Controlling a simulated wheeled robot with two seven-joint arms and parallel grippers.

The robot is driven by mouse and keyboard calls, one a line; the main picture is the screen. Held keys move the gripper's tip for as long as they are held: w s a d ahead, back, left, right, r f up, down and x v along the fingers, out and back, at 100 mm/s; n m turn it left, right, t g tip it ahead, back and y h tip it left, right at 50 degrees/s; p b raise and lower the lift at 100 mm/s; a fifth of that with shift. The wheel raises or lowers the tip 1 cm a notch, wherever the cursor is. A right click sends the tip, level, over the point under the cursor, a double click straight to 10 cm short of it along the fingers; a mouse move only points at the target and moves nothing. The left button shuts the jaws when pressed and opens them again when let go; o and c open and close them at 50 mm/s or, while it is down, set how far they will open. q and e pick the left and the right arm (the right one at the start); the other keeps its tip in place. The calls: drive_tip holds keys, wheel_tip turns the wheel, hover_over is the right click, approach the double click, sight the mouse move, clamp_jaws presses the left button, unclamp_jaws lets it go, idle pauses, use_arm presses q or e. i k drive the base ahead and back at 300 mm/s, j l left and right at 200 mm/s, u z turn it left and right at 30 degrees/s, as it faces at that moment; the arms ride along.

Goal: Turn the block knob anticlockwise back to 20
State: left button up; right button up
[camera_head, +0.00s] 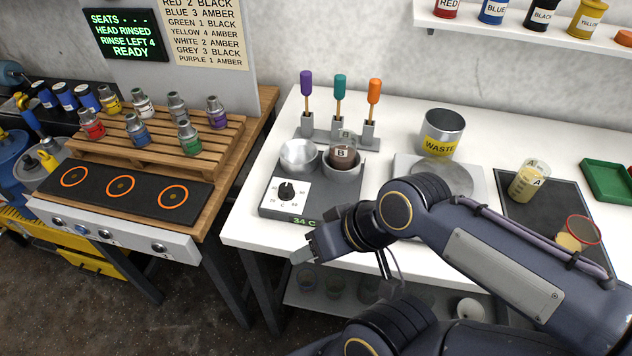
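The heating block (270,211) is a grey unit near the front left edge of the white table. Its black knob (287,191) sits on a white dial plate, and its pointer is too small to read for certain. The green display (305,221) reads 34 C. An empty metal bowl (298,155) and a cup labelled B (342,157) with brown contents sit in the block's wells. My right gripper (303,254) is in front of the block and apart from the knob, its finger opening not clear. My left gripper is not in view.
Purple, teal and orange handled tools (340,90) stand in a rack behind the block. A WASTE can (443,133), a grey plate unit (463,182), and beaker A (529,180) stand to the right. A wooden rack (165,150) of small bottles is left, across a gap.

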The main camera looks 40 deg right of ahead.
sight(286, 192)
drive_tip(key=z, duration=0.4)
drive_tip(key=k+l+z, duration=0.1)
drive_tip(key=z, duration=0.25)
drive_tip(key=l+z, duration=0.15)
drive_tip(key=z, duration=0.25)
